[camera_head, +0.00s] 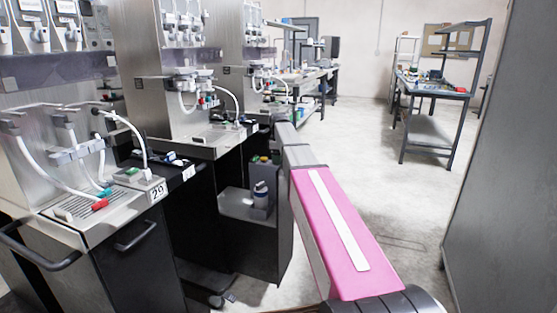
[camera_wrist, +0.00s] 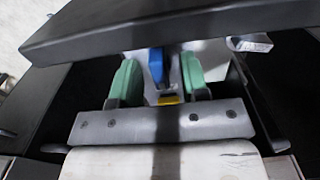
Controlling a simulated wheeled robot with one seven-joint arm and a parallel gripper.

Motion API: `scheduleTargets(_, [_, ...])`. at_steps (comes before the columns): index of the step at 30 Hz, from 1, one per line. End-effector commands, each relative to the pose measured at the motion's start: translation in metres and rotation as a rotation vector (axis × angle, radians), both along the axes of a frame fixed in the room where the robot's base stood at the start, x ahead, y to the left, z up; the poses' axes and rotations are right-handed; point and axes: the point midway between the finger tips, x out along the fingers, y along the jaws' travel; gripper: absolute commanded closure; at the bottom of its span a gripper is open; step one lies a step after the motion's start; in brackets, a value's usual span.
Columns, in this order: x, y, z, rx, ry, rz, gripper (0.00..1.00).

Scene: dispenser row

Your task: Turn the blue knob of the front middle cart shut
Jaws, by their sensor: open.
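In the wrist view my gripper (camera_wrist: 160,79) is open, with one green finger pad on each side. The blue knob (camera_wrist: 156,65) shows in the gap between the pads as an upright, narrow blue shape. Clear space shows on both sides of it, more on the right, and I see no contact. How deep it lies between the pads is hard to tell. In the head view the carts stand in a row on the left, and my pink arm reaches towards them. My gripper and the blue knob cannot be made out there.
A dark panel edge (camera_wrist: 160,28) crosses the wrist view just beyond the pads. A small yellow part (camera_wrist: 168,98) lies near the gripper's base. The nearest cart, labelled 29 (camera_head: 157,191), has white hoses. Free floor lies right of my arm, before a grey workbench (camera_head: 437,152).

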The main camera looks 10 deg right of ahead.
Motion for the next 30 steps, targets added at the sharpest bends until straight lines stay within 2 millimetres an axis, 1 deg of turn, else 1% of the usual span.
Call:
scheduleTargets(2, [0.0000,0.0000,0.0001,0.000,0.000,0.000,0.58])
scheduleTargets(3, [0.0000,0.0000,0.0002,0.000,0.000,0.000,0.62])
scheduleTargets(5, [0.0000,0.0000,0.0002,0.000,0.000,0.000,0.81])
scheduleTargets(6, [0.0000,0.0000,0.0002,0.000,0.000,0.000,0.94])
scheduleTargets(7, [0.0000,0.0000,0.0002,0.000,0.000,0.000,1.00])
scheduleTargets(14, [0.0000,0.0000,0.0004,0.000,0.000,-0.005,1.00])
scheduleTargets(19, [0.0000,0.0000,0.0004,0.000,0.000,-0.042,1.00])
scheduleTargets(23, [0.0000,0.0000,0.0004,0.000,0.000,-0.106,1.00])
scheduleTargets(30, [0.0000,0.0000,0.0004,0.000,0.000,-0.298,1.00])
